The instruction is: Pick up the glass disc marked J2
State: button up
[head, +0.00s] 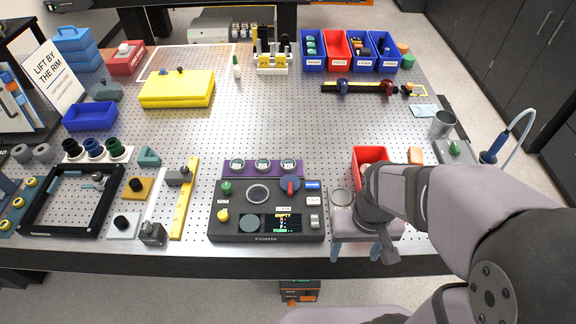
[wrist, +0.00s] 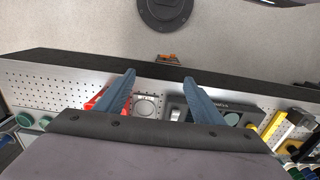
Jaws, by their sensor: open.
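A purple rack (head: 262,176) holds three round glass discs in a row: the left disc (head: 237,165), the middle disc (head: 263,165) and the right disc (head: 289,165). Their markings are too small to read, so I cannot tell which is J2. My gripper (head: 363,248) is open and empty, near the table's front edge, to the right of and in front of the rack. In the wrist view my gripper (wrist: 159,80) has its two blue-grey fingers spread apart with nothing between them. The rack's discs cannot be made out in the wrist view.
The dark FORM instrument (head: 266,222), with a round port and a screen reading EMPTY, stands in front of the rack. A round ringed plate (head: 341,197) and a red bin (head: 370,155) lie near my gripper. Perforated table (head: 330,125) behind the rack is clear.

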jog(key=t+y+b, duration=0.1)
jog(key=t+b, duration=0.7)
jog(key=b, duration=0.4)
send_near(292, 177)
jog(key=d+f, duration=0.2)
jog(key=d, duration=0.3)
jog(key=shift+s+f, duration=0.15)
jog(key=shift+f, duration=0.25)
jog(key=shift+w+a+f+t+b, duration=0.1)
jog(key=shift+w+a+t+b, duration=0.3)
jog(key=shift+w, duration=0.2)
jog(key=shift+w+a+f+t+b, duration=0.1)
jog(key=shift+w+a+t+b, duration=0.25)
jog(key=shift+w, duration=0.25)
jog(key=a, duration=0.1)
jog(key=w+a+n+t+b, duration=0.1)
jog(key=a+f+t+y, duration=0.1)
jog(key=shift+w+a+n, duration=0.1)
jog(key=shift+w+n, duration=0.15)
jog(key=shift+n, duration=0.05)
jog(key=shift+w+a+f+n+t+b, duration=0.1)
jog(key=shift+a+n+t+b, duration=0.2)
jog(key=shift+a+b, duration=0.25)
jog(key=shift+w, duration=0.1)
